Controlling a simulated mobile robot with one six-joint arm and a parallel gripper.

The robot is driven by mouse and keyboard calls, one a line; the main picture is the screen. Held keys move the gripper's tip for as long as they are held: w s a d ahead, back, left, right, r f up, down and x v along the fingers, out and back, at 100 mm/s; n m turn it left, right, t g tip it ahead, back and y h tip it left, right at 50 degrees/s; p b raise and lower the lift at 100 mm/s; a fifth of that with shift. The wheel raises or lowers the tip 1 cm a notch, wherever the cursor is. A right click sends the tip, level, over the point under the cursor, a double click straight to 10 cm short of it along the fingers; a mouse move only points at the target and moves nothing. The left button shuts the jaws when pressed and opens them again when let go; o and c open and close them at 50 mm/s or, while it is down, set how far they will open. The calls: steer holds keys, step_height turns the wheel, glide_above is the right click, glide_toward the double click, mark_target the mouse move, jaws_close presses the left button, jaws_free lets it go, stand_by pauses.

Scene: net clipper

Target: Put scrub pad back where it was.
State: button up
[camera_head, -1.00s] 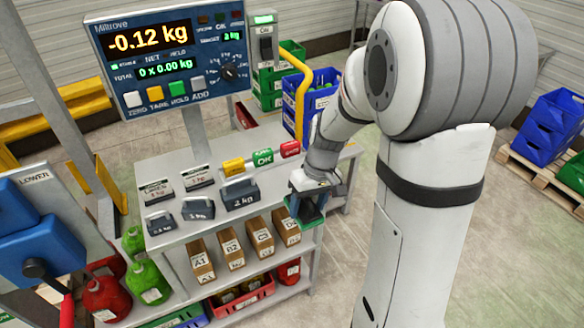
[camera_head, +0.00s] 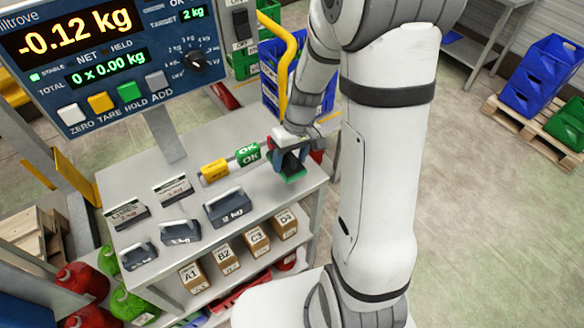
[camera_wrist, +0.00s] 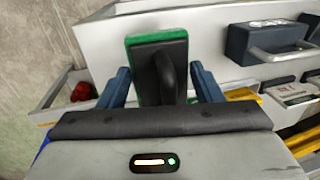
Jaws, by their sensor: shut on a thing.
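The scrub pad (camera_wrist: 158,49) has a green pad face and a dark back with a raised handle. It sits between the two blue fingers of my gripper (camera_wrist: 163,88) in the wrist view. In the head view my gripper (camera_head: 290,160) is shut on the scrub pad (camera_head: 293,178) over the right end of the grey shelf top (camera_head: 190,160). The pad's green edge faces down toward the shelf top. I cannot tell whether it touches the surface.
Dark weights, including a 2 kg one (camera_head: 228,207), stand along the shelf's front. Yellow and green OK stamps (camera_head: 247,155) lie just left of my gripper. Cartons (camera_head: 257,240) fill the shelf below. The scale display (camera_head: 115,60) stands at the back left, beside a yellow bent pipe (camera_head: 287,65).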

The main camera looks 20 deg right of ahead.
steer(key=shift+a+f, duration=0.15)
steer(key=shift+f, duration=1.3)
steer(key=shift+a+f, duration=0.1)
steer(key=shift+f, duration=1.3)
steer(key=shift+f, duration=0.15)
steer(key=o, duration=0.9)
steer(key=shift+o, duration=0.2)
steer(key=shift+r, duration=0.2)
